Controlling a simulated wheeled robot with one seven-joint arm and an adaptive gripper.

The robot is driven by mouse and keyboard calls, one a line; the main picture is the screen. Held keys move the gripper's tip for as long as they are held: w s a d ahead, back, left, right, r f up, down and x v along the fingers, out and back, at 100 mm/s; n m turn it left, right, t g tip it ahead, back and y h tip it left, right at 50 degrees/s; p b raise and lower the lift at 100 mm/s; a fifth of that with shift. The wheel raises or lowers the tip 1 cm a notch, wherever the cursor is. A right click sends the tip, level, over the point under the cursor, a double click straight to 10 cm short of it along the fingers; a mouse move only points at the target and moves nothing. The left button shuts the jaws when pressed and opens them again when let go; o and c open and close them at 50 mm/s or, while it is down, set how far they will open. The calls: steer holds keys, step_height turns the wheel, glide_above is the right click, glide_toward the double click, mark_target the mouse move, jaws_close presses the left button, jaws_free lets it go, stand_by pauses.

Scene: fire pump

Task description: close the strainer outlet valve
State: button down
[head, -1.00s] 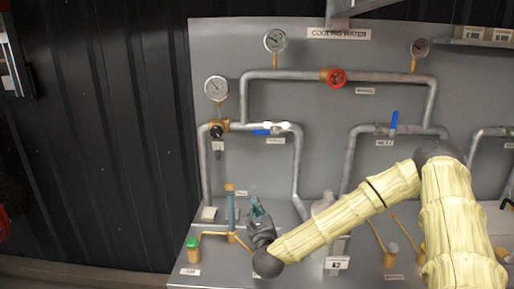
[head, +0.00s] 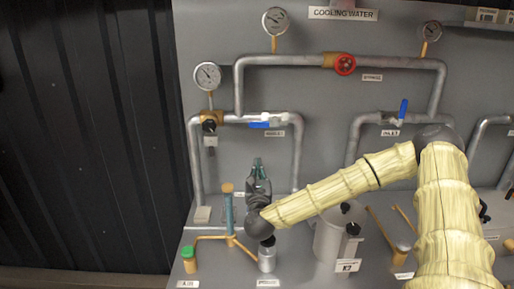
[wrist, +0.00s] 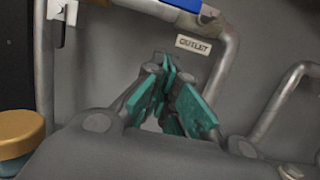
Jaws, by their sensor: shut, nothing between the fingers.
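The outlet valve's blue lever (head: 264,124) lies level along the horizontal run of the left pipe loop, above the OUTLET label (head: 275,133). Part of the blue lever (wrist: 185,4) and the label (wrist: 194,45) show at the top of the wrist view. My gripper (head: 258,163) points up below the valve and label, apart from the lever. Its green fingers (wrist: 172,97) are shut and empty. The valve body is mostly cut off in the wrist view.
The inlet valve's blue lever (head: 403,109) stands upright to the right. A red bypass wheel (head: 345,64) is above. A brown-capped blue tube (head: 227,208) stands left of my gripper, and a grey canister (head: 328,232) to its right.

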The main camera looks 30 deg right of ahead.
mark_target(264, 125)
steer(key=w+d+r+p, duration=0.5)
steer(key=w+r+p, duration=0.1)
steer(key=w+p, duration=0.1)
steer(key=shift+w+r, duration=0.25)
steer(key=shift+w, duration=0.05)
steer(key=shift+d+f+m+b, duration=0.1)
steer(key=shift+m+b, duration=0.2)
steer(key=shift+b, duration=0.3)
steer(key=shift+w+r+b, duration=0.1)
steer(key=shift+r+b, duration=0.15)
steer(key=shift+b, duration=0.25)
steer(key=shift+m+h, duration=0.3)
